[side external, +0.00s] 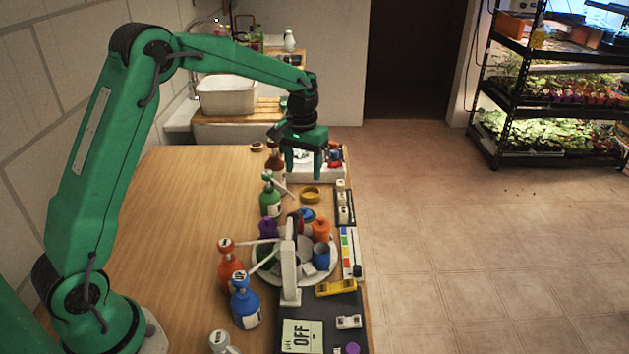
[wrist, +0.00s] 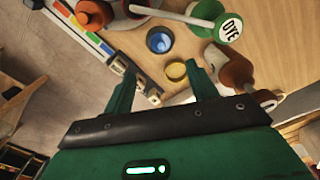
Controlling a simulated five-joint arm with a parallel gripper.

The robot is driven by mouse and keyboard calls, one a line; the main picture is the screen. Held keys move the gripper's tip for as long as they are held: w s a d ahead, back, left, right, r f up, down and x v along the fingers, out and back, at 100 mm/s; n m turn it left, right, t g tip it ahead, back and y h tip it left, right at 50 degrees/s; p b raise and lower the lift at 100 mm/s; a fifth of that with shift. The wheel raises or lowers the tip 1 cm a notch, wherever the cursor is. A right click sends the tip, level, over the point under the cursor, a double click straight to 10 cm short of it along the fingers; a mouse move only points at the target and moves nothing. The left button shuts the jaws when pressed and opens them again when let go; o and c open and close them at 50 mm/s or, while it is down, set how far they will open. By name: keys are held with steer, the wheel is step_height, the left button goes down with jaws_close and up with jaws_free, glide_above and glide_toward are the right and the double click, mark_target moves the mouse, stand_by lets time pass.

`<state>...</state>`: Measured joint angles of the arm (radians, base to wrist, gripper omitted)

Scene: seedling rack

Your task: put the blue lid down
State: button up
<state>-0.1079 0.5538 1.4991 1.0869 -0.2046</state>
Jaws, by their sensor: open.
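The blue lid (side external: 307,214) lies on the table beside the round plate, just in front of the yellow lid (side external: 310,193). In the wrist view, a round blue piece that looks like this lid (wrist: 160,40) lies beyond my fingertips, close to the yellow lid (wrist: 176,70). My gripper (side external: 303,177) points down near the far end of the table, open, with nothing visible between its fingers. It is farther back than both lids in the side view. Its two spread fingers also show in the wrist view (wrist: 162,72).
A plate (side external: 262,274) crowded with coloured containers stands near the table's right edge. Green (side external: 270,198), orange (side external: 230,266) and blue (side external: 245,303) bottles stand left of it. A white tray (side external: 325,172) sits behind my gripper. The table's left side (side external: 185,215) is clear.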

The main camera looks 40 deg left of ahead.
steer(key=s+d+r+m+t, duration=0.1)
steer(key=s+d+r+t, duration=0.1)
steer(key=s+r, duration=0.65)
steer(key=s+d+r+m+t, duration=0.1)
steer(key=s+d+r+t, duration=0.3)
steer(key=s, duration=0.8)
steer(key=s+m, duration=0.1)
steer(key=s, duration=0.7)
steer(key=shift+s+a+f+m, duration=0.2)
steer(key=shift+s+f+m, duration=0.1)
steer(key=shift+s+f, duration=0.05)
